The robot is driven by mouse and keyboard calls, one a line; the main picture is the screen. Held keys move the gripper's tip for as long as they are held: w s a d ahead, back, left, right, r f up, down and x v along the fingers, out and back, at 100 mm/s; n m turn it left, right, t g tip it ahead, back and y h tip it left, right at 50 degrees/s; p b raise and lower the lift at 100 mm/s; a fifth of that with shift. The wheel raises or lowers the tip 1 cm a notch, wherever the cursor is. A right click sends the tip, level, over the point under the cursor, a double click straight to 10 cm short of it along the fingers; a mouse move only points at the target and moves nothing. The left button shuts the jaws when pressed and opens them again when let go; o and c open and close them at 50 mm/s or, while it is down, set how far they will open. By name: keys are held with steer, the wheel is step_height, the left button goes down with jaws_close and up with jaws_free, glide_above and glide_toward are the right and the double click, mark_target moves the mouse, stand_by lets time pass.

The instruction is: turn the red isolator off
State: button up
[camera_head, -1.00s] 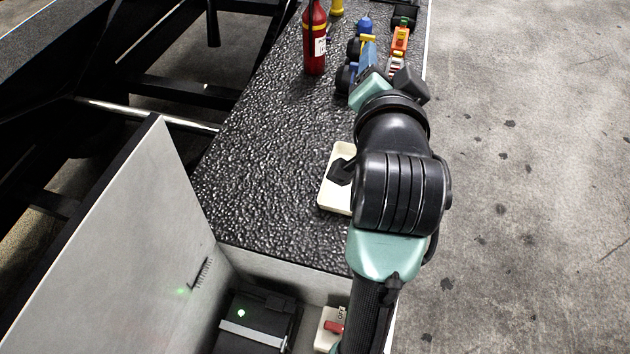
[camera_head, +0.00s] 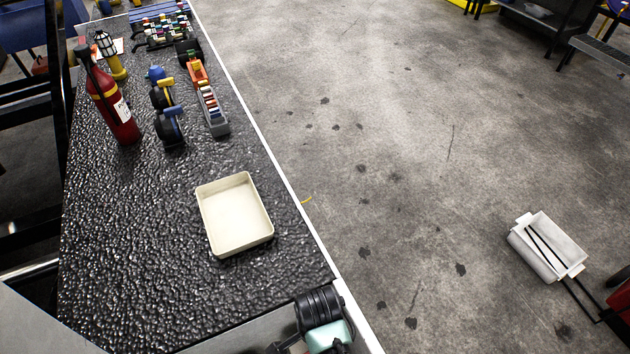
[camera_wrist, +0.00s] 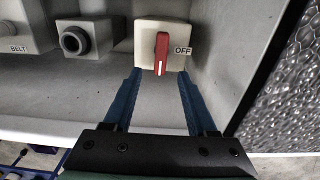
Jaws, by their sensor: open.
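The red isolator handle (camera_wrist: 161,54) is in the wrist view, on a cream square housing (camera_wrist: 146,26) inside a light grey compartment. The handle stands vertical in the picture, with a white mark at its lower end. A label reading OFF (camera_wrist: 183,50) is to the right of the handle. My gripper (camera_wrist: 159,76) is open, its two blue fingers spread below the housing in the picture. The fingertips lie near the housing's lower corners, and nothing is between them. Whether they touch it I cannot tell.
A dark round knob (camera_wrist: 74,41) on a grey box and a BELT label (camera_wrist: 18,48) are to the isolator's left. The compartment wall stands close on the right.

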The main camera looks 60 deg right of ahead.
step_height(320, 180, down, 8)
steer(key=shift+r+b, duration=0.15)
steer(key=shift+b, duration=0.4)
steer(key=shift+c, duration=0.3)
jaws_close()
